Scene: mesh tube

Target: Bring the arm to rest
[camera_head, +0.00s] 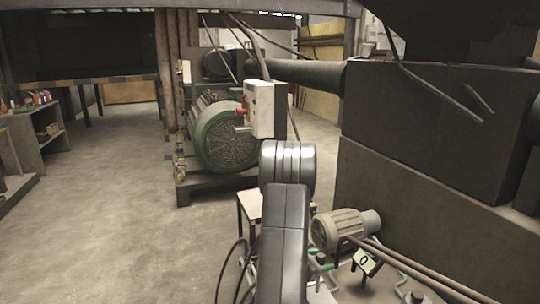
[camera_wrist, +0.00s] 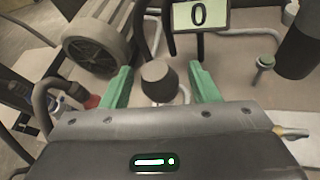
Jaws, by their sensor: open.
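My arm rises in the front middle of the head view, bent at a grey joint, with my gripper (camera_head: 320,260) low beyond it and partly hidden. In the wrist view the two green fingers of my gripper (camera_wrist: 161,70) stand wide apart. A dark round knob (camera_wrist: 158,80) on a pale stem shows between them, and nothing is seen clamped. I cannot tell how far the knob lies from the fingertips.
A beige motor (camera_head: 340,228) and pipes lie close by my gripper. A large dark metal housing (camera_head: 430,140) fills the right. A green machine (camera_head: 225,140) stands behind my arm. Shelves (camera_head: 40,130) stand at far left. The concrete floor (camera_head: 110,210) at left is clear.

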